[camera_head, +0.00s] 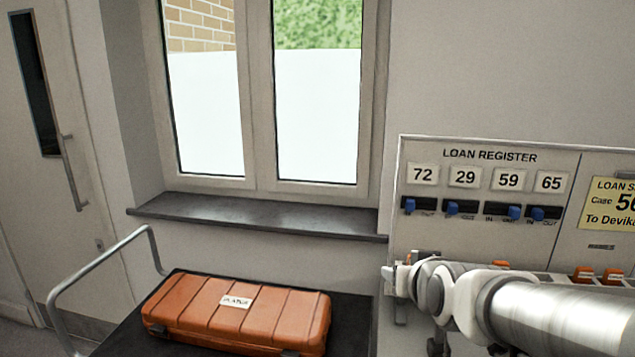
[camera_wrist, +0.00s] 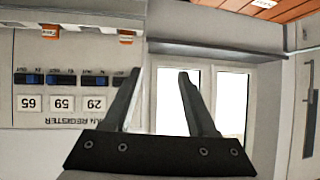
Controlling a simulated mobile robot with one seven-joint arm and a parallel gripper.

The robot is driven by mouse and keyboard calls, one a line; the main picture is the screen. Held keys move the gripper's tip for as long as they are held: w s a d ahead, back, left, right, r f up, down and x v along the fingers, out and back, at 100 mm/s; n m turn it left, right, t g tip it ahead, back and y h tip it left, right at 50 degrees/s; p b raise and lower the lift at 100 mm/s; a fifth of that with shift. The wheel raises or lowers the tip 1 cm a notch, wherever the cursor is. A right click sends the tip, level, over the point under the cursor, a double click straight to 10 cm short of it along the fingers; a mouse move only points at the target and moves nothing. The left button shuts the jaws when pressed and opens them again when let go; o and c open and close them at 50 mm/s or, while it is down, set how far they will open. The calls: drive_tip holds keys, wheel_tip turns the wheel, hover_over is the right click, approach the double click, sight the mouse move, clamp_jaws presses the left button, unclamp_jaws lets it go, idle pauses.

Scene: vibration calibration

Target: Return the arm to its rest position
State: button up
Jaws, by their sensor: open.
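My arm reaches in from the lower right of the head view, in front of the loan register panel's lower part. My gripper (camera_wrist: 160,72) shows in the wrist view with its two dark fingers apart and nothing between them. In the head view I cannot make out its fingers clearly. The wrist view is upside down and shows the window behind the fingers, with the loan register (camera_wrist: 60,117) at the left.
The loan register (camera_head: 490,225) has several blue slide switches on the right wall. An orange case (camera_head: 240,312) lies on a dark trolley top with a metal rail (camera_head: 100,262). A dark window sill (camera_head: 260,214) juts out behind. A door (camera_head: 60,150) stands at the left.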

drive_tip(key=s+f+g, duration=0.1)
drive_tip(key=s+g, duration=0.5)
drive_tip(key=s, duration=1.2)
drive_tip(key=shift+s+a+n+p, duration=0.3)
drive_tip(key=shift+a+n+p, duration=0.05)
drive_tip(key=shift+a+n, duration=0.05)
